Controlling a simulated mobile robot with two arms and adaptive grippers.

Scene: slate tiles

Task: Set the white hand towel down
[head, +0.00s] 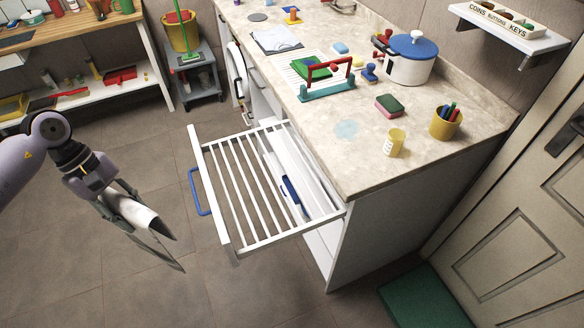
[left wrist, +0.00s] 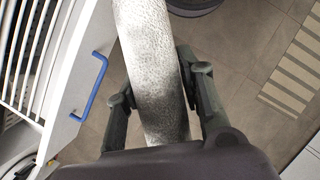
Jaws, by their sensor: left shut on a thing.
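The white hand towel (head: 136,214) hangs, folded into a narrow roll, from my left gripper (head: 122,208), over open floor to the left of the pulled-out rack. The gripper is shut on it. In the left wrist view the towel (left wrist: 152,45) runs as a pale, textured strip between the two dark fingers of my left gripper (left wrist: 154,80). The white slatted pull-out rack (head: 219,168) with a blue handle (head: 199,191) stands open from the counter; its bars look bare. My right gripper is not in view.
A green mat (head: 425,300) lies by the door. The tiled floor at lower left is clear.

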